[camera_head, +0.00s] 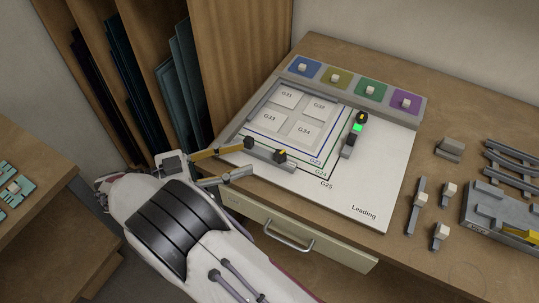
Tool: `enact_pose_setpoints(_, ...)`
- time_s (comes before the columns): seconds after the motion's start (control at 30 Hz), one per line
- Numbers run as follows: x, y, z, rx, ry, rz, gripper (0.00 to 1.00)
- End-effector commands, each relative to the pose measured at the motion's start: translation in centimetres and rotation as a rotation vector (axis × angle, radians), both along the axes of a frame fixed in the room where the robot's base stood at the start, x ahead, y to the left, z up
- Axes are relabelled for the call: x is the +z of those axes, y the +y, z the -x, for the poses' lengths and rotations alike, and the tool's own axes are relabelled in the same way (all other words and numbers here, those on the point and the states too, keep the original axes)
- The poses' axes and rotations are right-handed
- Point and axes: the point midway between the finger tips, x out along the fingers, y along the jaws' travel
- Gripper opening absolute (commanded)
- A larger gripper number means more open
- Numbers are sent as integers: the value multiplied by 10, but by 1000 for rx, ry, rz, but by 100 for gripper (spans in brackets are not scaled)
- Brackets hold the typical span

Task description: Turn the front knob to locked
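The front knob (281,155) is black with a yellow marker and sits on the grey bar along the near edge of the white board (370,165). A second black knob (361,117) with a yellow marker is at the right side, with a lit green indicator (357,128) beside it. I see no lit indicator by the front knob. My gripper (249,157) is open, its two fingers apart, just left of the front knob and seemingly not touching it. Nothing shows between the fingertips.
Four coloured pads (369,87) with pale blocks line the board's back edge. Grey blocks and pale-topped pieces (420,199) lie on the right of the table. A drawer with a metal handle (289,237) is under the front edge. Upright panels (185,70) stand at the left.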

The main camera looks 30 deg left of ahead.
Motion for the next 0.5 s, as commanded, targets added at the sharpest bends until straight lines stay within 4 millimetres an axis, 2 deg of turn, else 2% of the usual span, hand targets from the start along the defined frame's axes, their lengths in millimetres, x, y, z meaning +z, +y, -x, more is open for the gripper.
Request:
enact_pose_setpoints(0.23, 69, -20, -45, -28, -59, -79, 39)
enact_pose_setpoints(0.5, 146, -17, -118, 149, -130, -134, 39)
